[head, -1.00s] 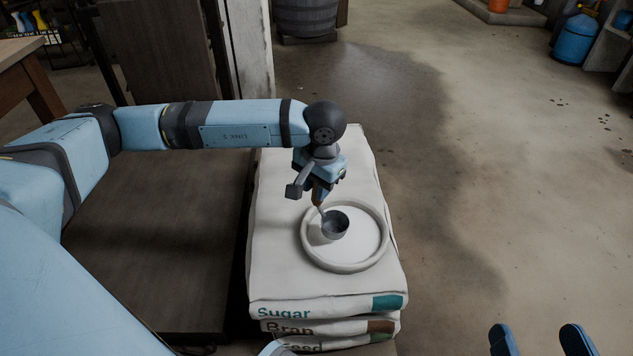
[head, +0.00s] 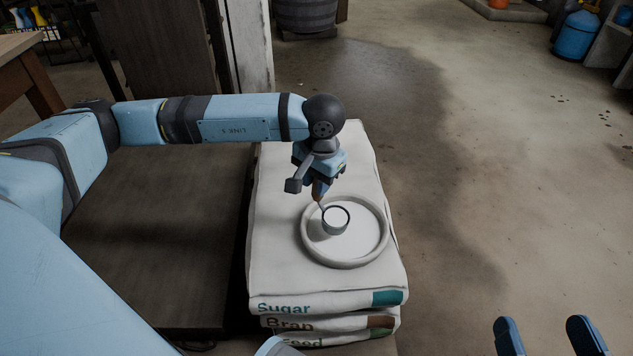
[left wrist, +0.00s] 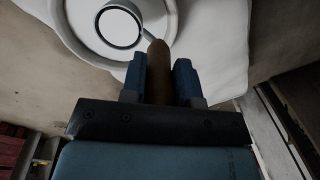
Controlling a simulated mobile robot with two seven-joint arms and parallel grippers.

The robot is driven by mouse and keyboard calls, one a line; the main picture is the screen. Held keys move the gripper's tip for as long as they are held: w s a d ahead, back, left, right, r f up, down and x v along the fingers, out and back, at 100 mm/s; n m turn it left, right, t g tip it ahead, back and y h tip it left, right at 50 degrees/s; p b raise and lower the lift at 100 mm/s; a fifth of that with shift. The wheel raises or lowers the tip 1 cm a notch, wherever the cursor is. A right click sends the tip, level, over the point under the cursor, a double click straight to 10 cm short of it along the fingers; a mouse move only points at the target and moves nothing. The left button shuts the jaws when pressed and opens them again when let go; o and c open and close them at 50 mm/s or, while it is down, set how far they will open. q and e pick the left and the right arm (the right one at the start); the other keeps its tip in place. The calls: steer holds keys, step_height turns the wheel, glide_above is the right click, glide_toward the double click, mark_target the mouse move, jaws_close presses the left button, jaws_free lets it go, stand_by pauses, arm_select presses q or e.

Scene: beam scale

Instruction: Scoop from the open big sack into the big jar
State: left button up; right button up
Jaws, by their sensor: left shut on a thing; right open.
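The open big sack (head: 280,240) is white, labelled Sugar, and lies on top of a stack of sacks. Its round rolled opening (head: 313,255) shows white contents. My left gripper (head: 319,196) is shut on the brown handle of a metal scoop (head: 335,221), over the opening. The scoop's bowl is level and filled with white; whether it touches the contents I cannot tell. In the left wrist view the handle (left wrist: 159,75) sits between the fingers and the scoop bowl (left wrist: 119,28) is inside the ring. My right gripper (head: 548,338) is open and empty at the lower right. I see no big jar.
Sacks labelled Bran (head: 290,324) and Feed lie below. A dark low platform (head: 150,240) is left of the stack. A wooden table (head: 30,75) stands upper left, a barrel (head: 308,15) at the back, a blue gas cylinder (head: 577,38) upper right. The right floor is clear.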

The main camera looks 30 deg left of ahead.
arm_select(q)
steer(key=shift+r, duration=0.45)
steer(key=shift+r+p, duration=0.45)
steer(key=shift+r, duration=0.15)
steer(key=shift+r+p, duration=0.75)
steer(key=shift+r, duration=0.7)
steer(key=shift+r+h+p, duration=0.3)
steer(key=shift+r+p, duration=0.1)
steer(key=shift+r, duration=0.45)
steer(key=shift+r+p, duration=0.3)
steer(key=shift+r, duration=0.3)
steer(key=shift+r+p, duration=0.8)
steer(key=shift+r, duration=0.9)
arm_select(e)
steer(key=r+m, duration=0.1)
steer(key=s+r, duration=0.1)
steer(key=r+m, duration=0.1)
steer(key=shift+s+a+r+m+t, duration=0.3)
steer(key=shift+a+r+t, duration=0.1)
